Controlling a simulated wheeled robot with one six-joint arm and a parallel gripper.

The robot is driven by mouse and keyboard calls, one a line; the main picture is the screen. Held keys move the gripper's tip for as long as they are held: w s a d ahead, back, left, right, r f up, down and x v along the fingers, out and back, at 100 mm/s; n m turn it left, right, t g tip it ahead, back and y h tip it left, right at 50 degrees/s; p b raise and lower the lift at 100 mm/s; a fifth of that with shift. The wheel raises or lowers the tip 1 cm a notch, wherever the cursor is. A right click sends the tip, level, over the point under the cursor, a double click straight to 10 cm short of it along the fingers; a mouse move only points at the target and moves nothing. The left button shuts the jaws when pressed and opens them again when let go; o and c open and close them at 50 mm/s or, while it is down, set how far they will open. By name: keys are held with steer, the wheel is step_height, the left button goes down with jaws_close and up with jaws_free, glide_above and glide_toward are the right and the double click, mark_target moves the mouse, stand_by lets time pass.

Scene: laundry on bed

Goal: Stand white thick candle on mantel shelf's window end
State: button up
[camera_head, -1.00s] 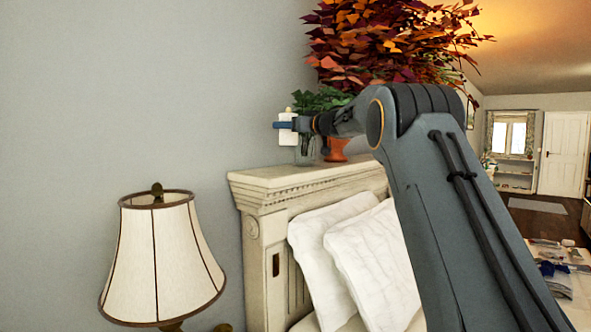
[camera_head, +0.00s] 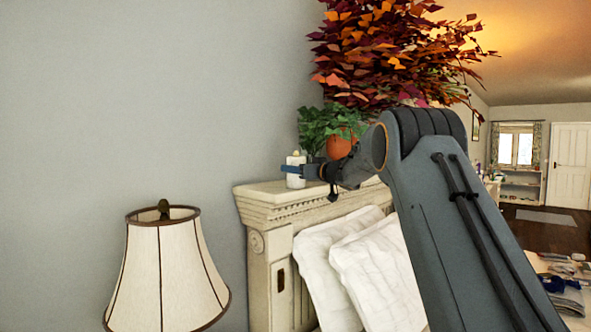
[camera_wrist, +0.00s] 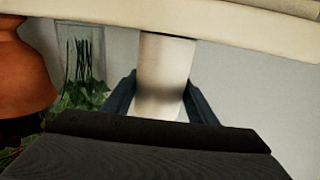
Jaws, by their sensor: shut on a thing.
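The white thick candle (camera_head: 295,178) is upright at the left end of the cream mantel shelf (camera_head: 290,208). My gripper (camera_head: 291,170) is shut around the candle's upper part. In the wrist view, which looks upside down, the candle (camera_wrist: 166,62) sits between my two dark blue fingers (camera_wrist: 160,98). Its base meets the shelf's edge (camera_wrist: 220,22) at the top of that view. The candle's base looks at or very close to the shelf top; I cannot tell whether it touches.
An orange pot (camera_head: 340,147) and a green plant (camera_head: 322,122) stand close to the right of the candle. A clear glass vase (camera_wrist: 82,50) shows between pot and candle in the wrist view. Autumn foliage (camera_head: 385,50) hangs above. A lamp (camera_head: 165,268) stands lower left.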

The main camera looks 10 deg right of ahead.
steer(key=shift+f, duration=0.15)
steer(key=o, duration=1.3)
steer(key=shift+c, duration=0.2)
steer(key=shift+r, duration=0.2)
steer(key=b+v, duration=0.3)
steer(key=v, duration=0.9)
steer(key=shift+b, duration=0.35)
